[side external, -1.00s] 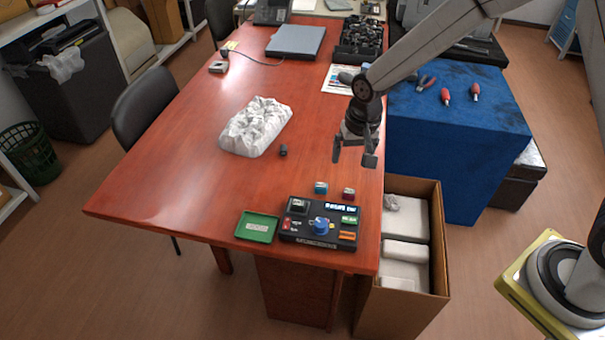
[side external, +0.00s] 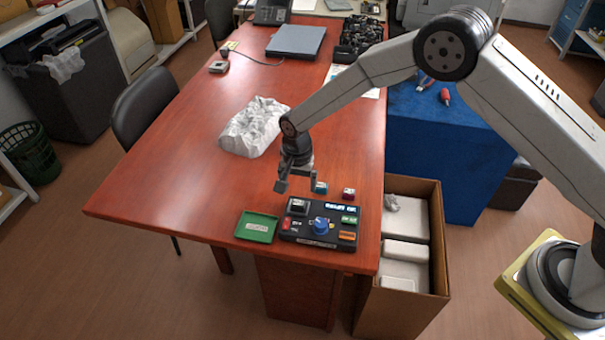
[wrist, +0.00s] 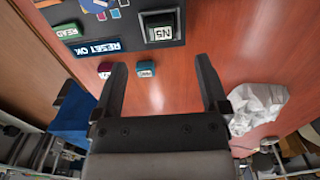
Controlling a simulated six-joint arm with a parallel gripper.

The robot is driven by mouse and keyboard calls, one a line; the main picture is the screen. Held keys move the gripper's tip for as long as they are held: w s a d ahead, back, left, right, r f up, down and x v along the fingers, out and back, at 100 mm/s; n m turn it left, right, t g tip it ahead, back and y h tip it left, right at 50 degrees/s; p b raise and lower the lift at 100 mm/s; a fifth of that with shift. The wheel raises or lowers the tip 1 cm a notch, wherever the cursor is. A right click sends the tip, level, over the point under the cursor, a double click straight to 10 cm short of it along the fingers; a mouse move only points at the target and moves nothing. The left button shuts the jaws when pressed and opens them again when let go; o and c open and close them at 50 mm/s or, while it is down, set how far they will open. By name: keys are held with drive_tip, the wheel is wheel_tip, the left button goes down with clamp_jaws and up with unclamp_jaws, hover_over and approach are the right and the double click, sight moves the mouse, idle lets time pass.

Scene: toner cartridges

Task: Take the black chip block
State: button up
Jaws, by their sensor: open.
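The black chip block (side external: 298,206) sits at the upper left corner of the dark control box, in a square recess. In the wrist view the black chip block (wrist: 160,27) shows a pale label on its top, upside down. My gripper (side external: 297,186) points down, just behind the box's back left corner. In the wrist view my gripper (wrist: 162,70) has its fingers wide apart, with nothing between them. The black block lies beyond the fingertips, between their lines.
A teal block (side external: 320,187) and a red block (side external: 348,193) stand behind the control box (side external: 327,240). A green tray (side external: 246,237) lies left of it. White crumpled packing (side external: 252,128) lies farther back. The table's (side external: 180,170) left part is clear.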

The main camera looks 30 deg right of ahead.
sight(298, 204)
drive_tip(key=shift+f, duration=1.3)
drive_tip(key=shift+f, duration=0.1)
drive_tip(key=shift+f, duration=2.45)
clamp_jaws()
drive_tip(key=shift+r, duration=0.15)
